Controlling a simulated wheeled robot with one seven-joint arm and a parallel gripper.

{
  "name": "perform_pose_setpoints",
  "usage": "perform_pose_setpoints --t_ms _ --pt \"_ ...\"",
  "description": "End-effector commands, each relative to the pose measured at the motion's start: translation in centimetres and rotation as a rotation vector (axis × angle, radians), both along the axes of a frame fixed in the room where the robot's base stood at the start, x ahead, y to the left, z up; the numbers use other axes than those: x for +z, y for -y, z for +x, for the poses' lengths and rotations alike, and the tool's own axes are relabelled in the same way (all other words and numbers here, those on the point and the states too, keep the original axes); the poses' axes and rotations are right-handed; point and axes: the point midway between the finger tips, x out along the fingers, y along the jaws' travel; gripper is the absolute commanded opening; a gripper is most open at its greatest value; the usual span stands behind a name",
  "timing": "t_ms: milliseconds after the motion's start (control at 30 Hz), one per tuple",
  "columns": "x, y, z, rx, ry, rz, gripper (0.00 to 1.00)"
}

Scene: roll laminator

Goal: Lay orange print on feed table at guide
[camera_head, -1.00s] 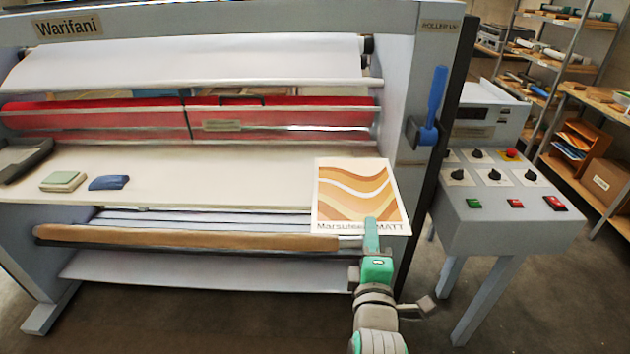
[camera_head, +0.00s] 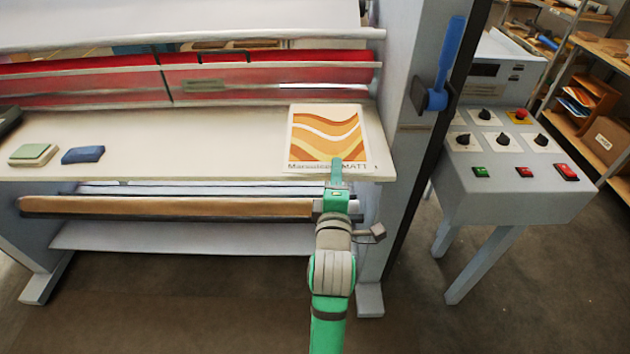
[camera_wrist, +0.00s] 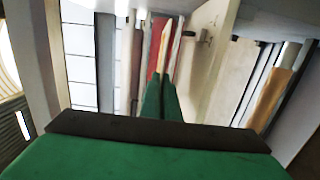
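The orange print (camera_head: 327,135), a sheet with orange and cream waves and a line of text along its near edge, is over the right end of the cream feed table (camera_head: 220,150). My gripper (camera_head: 337,166) is shut on the print's near edge, right of its middle. In the wrist view, my gripper's green fingers (camera_wrist: 163,88) close on the print (camera_wrist: 165,45), which shows nearly edge-on. The print seems a little apart from the table surface (camera_wrist: 208,60), but I cannot tell whether any edge touches. I cannot make out the guide clearly.
Green (camera_head: 34,154) and blue (camera_head: 83,155) blocks lie on the table's left part. The upright with the blue lever (camera_head: 447,60) and the control console (camera_head: 510,190) stand at right.

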Motion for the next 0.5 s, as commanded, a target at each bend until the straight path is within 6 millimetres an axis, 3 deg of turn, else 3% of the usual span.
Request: perform_pose_setpoints --t_ms 200,500 --pt "-3.3 -2.9 2.6 0.003 -0.003 -0.002 0.00" --pt "-5.8 -4.3 4.1 -0.002 0.001 0.000 0.00"
